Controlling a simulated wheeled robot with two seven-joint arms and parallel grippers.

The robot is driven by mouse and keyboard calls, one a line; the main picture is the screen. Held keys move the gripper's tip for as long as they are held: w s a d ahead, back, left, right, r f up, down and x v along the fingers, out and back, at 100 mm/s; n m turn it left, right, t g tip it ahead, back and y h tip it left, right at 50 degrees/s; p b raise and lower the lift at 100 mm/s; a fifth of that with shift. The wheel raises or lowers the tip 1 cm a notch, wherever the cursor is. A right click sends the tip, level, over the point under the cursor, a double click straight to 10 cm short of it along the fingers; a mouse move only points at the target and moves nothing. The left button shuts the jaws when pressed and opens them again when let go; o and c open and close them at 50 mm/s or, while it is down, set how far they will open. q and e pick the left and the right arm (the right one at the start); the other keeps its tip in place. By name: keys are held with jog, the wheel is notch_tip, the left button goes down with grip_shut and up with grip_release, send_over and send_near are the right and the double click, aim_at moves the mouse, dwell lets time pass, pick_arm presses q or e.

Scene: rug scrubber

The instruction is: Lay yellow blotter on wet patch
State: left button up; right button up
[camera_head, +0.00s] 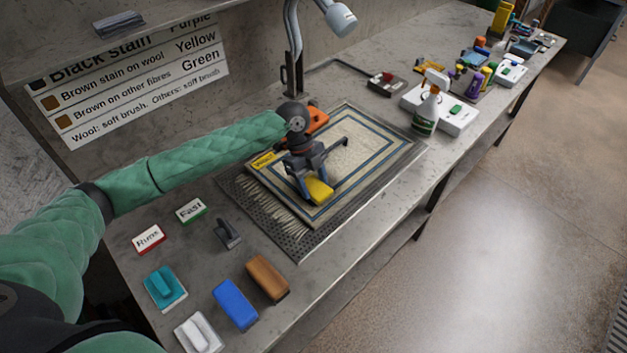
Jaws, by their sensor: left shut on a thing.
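My left gripper (308,188) reaches in from the left over the rug and points down. It is shut on a yellow blotter (320,192), which is at or just above the rug's front part; I cannot tell if it touches. The cream rug (360,169) with blue border lines and a fringe lies on a dark perforated tray (290,243). I cannot make out a wet patch; the gripper and blotter hide part of the rug. My right gripper is not in view.
A yellow wool label (263,160) lies on the rug's left corner. An orange tool (318,117) is behind my gripper. A spray bottle (427,108) stands right of the rug. A brown block (267,278), a blue block (235,304) and other brushes lie at the front left.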

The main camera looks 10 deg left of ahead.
pick_arm(q)
jog(key=shift+f, duration=0.25)
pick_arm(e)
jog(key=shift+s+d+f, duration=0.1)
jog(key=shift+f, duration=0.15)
pick_arm(q)
jog(key=shift+f, duration=0.1)
jog(key=o, duration=0.9)
jog(key=shift+o, duration=0.2)
jog(key=shift+r, duration=0.3)
jog(key=b+v, duration=0.4)
jog(key=v, duration=0.7)
jog(key=shift+r, duration=0.35)
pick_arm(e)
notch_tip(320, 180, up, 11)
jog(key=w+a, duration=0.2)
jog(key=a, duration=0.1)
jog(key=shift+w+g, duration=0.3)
